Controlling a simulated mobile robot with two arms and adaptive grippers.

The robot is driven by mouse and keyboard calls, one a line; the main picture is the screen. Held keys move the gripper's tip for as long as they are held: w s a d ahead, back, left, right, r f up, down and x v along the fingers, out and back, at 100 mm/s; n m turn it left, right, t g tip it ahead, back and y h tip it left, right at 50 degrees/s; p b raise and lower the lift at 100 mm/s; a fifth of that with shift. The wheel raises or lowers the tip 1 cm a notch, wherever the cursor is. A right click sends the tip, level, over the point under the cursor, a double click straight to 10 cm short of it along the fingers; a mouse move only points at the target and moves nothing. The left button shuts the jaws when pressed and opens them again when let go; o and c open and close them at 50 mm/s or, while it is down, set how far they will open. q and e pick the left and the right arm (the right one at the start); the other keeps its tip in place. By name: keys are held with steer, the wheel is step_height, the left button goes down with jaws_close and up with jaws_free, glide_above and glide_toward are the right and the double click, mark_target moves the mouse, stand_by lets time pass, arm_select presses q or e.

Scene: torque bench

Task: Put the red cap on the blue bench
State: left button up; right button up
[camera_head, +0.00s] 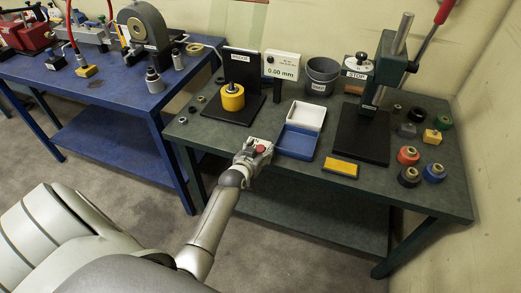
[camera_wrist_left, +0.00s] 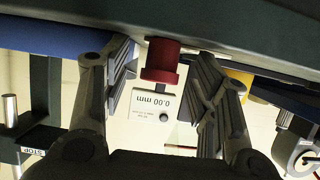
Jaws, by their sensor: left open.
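The red cap (camera_head: 262,148) is at the front edge of the dark green bench (camera_head: 225,135), left of the blue tray. In the left wrist view the red cap (camera_wrist_left: 160,60) shows between my two finger pads, with gaps on both sides. My left gripper (camera_head: 256,152) is open around it; in the left wrist view the open gripper (camera_wrist_left: 165,72) appears not to touch the cap. The blue bench (camera_head: 110,98) stands to the left of the green bench. My right gripper is not in view.
A blue and white tray (camera_head: 296,143), a yellow block (camera_head: 340,167) and a press (camera_head: 375,105) stand right of the cap. A yellow roller (camera_head: 232,98) is behind it. The blue bench holds a grey machine (camera_head: 143,27) and small parts; its front strip has bare room.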

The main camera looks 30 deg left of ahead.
arm_select(q)
steer(key=shift+c, duration=0.2)
steer(key=c, duration=0.8)
